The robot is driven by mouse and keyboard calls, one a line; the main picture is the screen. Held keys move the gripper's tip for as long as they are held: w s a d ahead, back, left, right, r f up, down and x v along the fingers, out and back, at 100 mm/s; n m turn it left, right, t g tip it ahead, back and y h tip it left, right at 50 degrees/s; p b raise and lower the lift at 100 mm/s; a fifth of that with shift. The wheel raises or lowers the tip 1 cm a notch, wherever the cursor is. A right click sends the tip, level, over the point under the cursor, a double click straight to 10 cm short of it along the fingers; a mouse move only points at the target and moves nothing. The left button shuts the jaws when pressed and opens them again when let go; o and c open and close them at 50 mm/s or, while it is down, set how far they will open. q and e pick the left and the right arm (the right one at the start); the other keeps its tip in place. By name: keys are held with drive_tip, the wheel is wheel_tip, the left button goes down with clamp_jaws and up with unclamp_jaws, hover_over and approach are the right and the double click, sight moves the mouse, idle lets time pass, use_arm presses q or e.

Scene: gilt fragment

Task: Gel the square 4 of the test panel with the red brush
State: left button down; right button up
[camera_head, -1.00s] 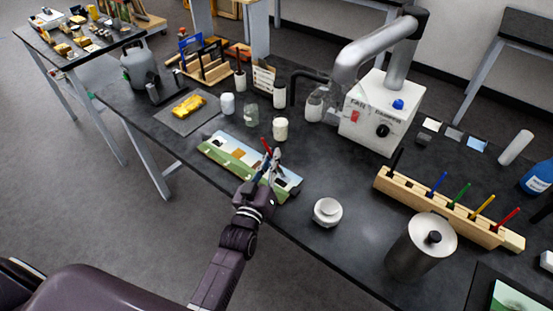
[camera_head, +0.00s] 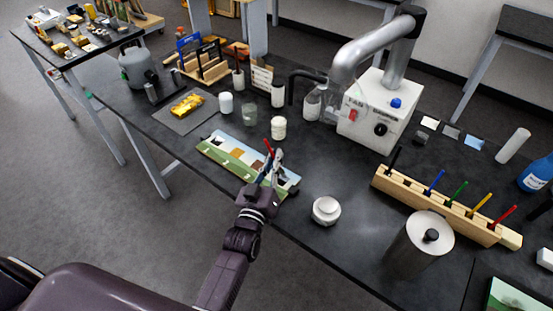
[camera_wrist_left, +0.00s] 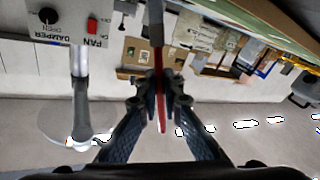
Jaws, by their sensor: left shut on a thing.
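The test panel (camera_head: 222,152) lies on the dark bench, a long board with a pale blue strip, brown and white squares and a green strip. My left gripper (camera_head: 272,170) is over its right end, shut on a brush with a red handle (camera_head: 268,146). In the left wrist view the red handle (camera_wrist_left: 161,100) runs between the two fingers (camera_wrist_left: 160,88). The gripper hides part of the panel's right end, and the brush tip is hidden, so I cannot tell whether it touches the panel. No square number is readable. My right gripper is not in view.
A white lidded jar (camera_head: 326,210) stands right of the panel. A wooden rack (camera_head: 440,207) holds several coloured handles, with a metal canister (camera_head: 418,246) in front. White jars (camera_head: 278,128) stand behind the panel. A white box with a duct (camera_head: 372,115) stands at the back.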

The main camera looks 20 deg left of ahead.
sight(269, 149)
use_arm(q)
drive_tip(key=shift+w+a, duration=0.3)
drive_tip(key=shift+a, duration=0.45)
wheel_tip(269, 149, up, 4)
drive_tip(key=p, duration=0.4)
